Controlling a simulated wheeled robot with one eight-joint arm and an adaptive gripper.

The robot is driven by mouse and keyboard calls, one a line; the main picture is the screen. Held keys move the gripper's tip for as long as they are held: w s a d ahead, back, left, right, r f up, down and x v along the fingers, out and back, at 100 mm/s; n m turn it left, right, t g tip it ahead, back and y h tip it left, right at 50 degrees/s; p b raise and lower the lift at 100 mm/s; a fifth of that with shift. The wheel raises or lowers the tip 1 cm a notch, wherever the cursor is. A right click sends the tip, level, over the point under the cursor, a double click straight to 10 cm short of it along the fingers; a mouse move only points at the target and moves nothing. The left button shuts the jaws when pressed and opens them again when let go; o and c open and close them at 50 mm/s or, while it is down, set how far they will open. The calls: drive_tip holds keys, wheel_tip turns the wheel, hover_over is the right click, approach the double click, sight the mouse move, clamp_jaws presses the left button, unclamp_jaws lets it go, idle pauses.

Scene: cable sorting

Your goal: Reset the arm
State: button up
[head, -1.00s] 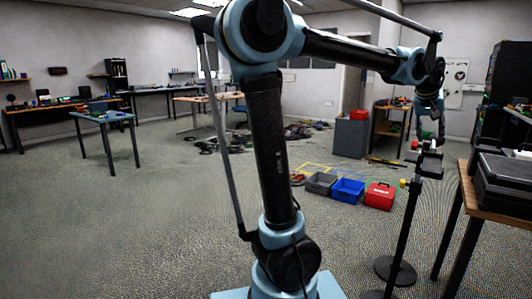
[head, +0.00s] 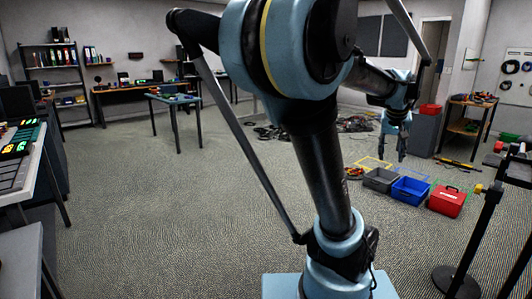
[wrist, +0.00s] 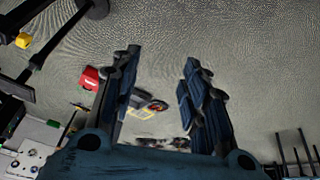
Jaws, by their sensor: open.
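My gripper (head: 393,143) hangs from the end of my arm in the head view, pointing down above the floor. In the wrist view my gripper (wrist: 158,75) shows its two dark blue fingers spread apart, with only carpet between their tips. It is open and empty.
A grey bin (head: 380,180), a blue bin (head: 410,191) and a red toolbox (head: 447,201) stand in a row on the carpet. A black stand (head: 475,240) is at right. Tangled cables (head: 355,124) lie behind. A table (head: 172,98) stands at back left; open carpet lies before it.

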drive_tip(key=s+a+f+n+y, duration=0.1)
drive_tip(key=s+a+f, duration=0.3)
drive_tip(key=a+f, duration=0.2)
drive_tip(key=s+a+f+n+g, duration=0.1)
drive_tip(key=s+a+f, duration=0.3)
drive_tip(key=a, duration=0.6)
drive_tip(key=s+a+f+n+y, duration=0.1)
drive_tip(key=s+a+f+n, duration=0.2)
drive_tip(key=a+f, duration=0.5)
drive_tip(key=shift+s+a+g+y, duration=0.25)
drive_tip(key=shift+s+g+y, duration=0.05)
drive_tip(key=shift+s, duration=0.3)
drive_tip(key=shift+c, duration=0.9)
drive_tip(key=shift+d, duration=0.1)
